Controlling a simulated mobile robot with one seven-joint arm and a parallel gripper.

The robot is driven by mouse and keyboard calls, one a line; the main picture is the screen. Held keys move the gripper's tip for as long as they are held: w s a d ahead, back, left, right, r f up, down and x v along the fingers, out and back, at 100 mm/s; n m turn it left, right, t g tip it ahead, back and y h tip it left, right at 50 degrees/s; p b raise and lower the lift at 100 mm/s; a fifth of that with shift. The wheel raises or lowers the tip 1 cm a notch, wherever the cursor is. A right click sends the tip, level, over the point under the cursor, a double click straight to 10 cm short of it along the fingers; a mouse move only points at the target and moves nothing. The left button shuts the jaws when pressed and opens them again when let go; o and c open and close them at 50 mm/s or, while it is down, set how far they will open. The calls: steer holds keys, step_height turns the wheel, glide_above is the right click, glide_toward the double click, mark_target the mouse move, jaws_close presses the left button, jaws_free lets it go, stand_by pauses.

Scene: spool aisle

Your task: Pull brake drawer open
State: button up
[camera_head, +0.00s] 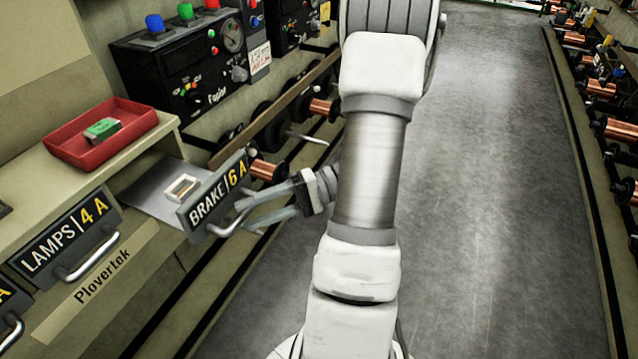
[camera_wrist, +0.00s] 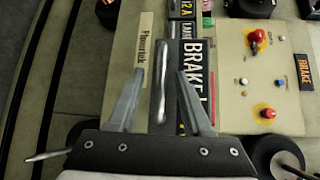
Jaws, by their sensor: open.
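The brake drawer (camera_head: 212,192), with a dark front marked BRAKE 6A, stands out from the cabinet in the head view. Its grey inside (camera_head: 140,192) shows, with a small pale box (camera_head: 182,188) in it. The bar handle (camera_head: 228,226) is on its front. My gripper (camera_head: 245,216) is open at the handle, its fingers on either side. In the wrist view the handle (camera_wrist: 163,85) lies between the spread fingers of my gripper (camera_wrist: 160,82), with the BRAKE label (camera_wrist: 197,70) partly behind the right finger. Whether the fingers touch the handle I cannot tell.
The lamps drawer (camera_head: 66,235) is shut, left of the brake drawer. A red tray (camera_head: 62,150) with a green item (camera_head: 103,129) stands on the counter. A control box (camera_head: 190,65) and a spool rack (camera_head: 290,125) line the wall. The aisle floor (camera_head: 490,200) is clear to the right.

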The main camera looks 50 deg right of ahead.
steer(key=p+v, duration=0.2)
steer(key=v, duration=1.2)
steer(key=shift+s+d+p, duration=0.25)
steer(key=shift+d+p, duration=0.05)
steer(key=shift+p, duration=0.05)
steer(key=shift+a+r, duration=0.1)
steer(key=shift+r, duration=0.05)
